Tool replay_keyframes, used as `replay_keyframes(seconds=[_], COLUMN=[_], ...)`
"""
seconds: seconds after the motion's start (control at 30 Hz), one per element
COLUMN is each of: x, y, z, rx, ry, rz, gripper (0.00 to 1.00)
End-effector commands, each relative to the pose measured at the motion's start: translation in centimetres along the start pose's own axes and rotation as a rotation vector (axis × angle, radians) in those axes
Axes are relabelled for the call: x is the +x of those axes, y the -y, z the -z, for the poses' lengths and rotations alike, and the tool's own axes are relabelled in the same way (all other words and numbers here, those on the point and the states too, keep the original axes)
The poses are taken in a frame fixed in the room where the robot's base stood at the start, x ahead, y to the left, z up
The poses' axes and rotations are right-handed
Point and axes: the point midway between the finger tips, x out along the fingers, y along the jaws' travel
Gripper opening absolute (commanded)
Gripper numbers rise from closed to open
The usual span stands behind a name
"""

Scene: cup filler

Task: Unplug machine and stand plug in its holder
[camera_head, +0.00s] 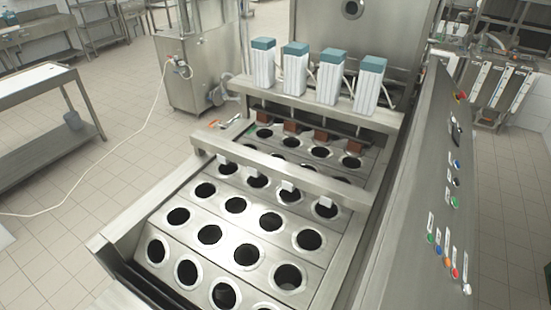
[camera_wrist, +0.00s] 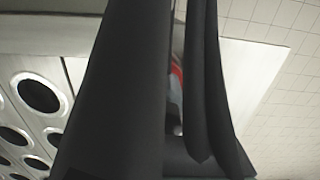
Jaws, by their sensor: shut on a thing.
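In the wrist view my gripper (camera_wrist: 180,130) shows as two large dark fingers that fill the middle of the picture. A red and grey thing (camera_wrist: 176,80) shows in the narrow gap between them, mostly hidden; I cannot tell whether it is the plug. My gripper is not visible in the head view. There, the machine (camera_head: 190,222) has a steel top with rows of dark round holes. A white cable (camera_head: 140,137) runs from a steel cabinet (camera_head: 194,85) at the back left across the floor to the left. I cannot make out a plug holder.
A small orange-handled tool (camera_head: 213,123) lies on the machine's left edge. Several white dispensers with teal lids (camera_head: 262,65) stand at the back. A control panel (camera_head: 420,215) with coloured buttons rises on the right. A steel table (camera_head: 45,85) stands left; tiled floor lies between.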

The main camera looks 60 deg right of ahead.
Motion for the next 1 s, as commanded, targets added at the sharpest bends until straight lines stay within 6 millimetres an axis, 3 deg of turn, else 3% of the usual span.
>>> replay_keyframes(seconds=[1.0], x=[1.4], y=[0.2], z=[-0.2], rx=[0.001], ry=[0.003], rz=[0.001], gripper=[0.00])
